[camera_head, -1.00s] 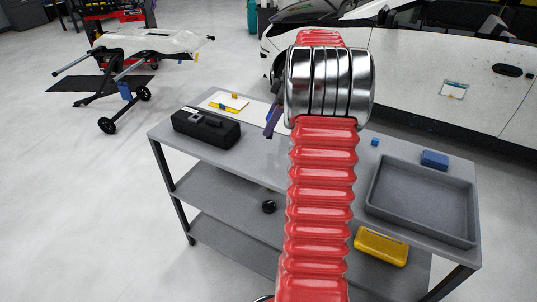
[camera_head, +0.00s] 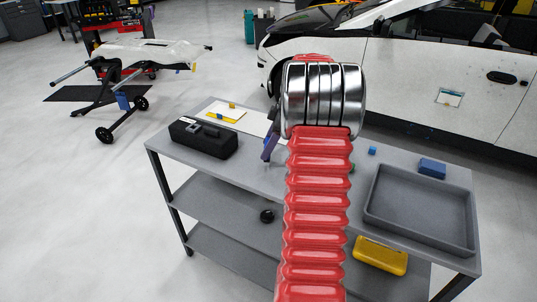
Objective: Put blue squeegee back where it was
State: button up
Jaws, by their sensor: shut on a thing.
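My gripper (camera_head: 272,142) is mostly hidden behind my red ribbed arm and its silver wrist rings. It is above the grey workbench (camera_head: 180,160), near its back edge. A narrow dark blue-violet piece, seemingly the blue squeegee (camera_head: 268,149), sticks out to the left of the wrist and tilts downward. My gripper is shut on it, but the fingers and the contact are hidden. I cannot tell whether the piece touches the bench. A blue block (camera_head: 432,167) lies at the back right of the bench, behind the grey tray.
The grey tray (camera_head: 372,205) is at the bench's right and looks empty. A black case (camera_head: 203,139) sits at the left, before a white sheet (camera_head: 213,119) with yellow pieces. A small blue cube (camera_head: 372,151) lies behind the tray. A yellow case (camera_head: 380,256) is on a lower shelf.

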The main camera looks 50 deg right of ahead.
jog(key=shift+f, duration=2.15)
jog(key=o, duration=0.9)
jog(key=shift+o, duration=0.2)
jog(key=shift+r, duration=0.15)
jog(key=v, duration=1.1)
jog(key=shift+r, duration=0.4)
jog(key=shift+s+d, duration=0.1)
jog(key=shift+d, duration=0.05)
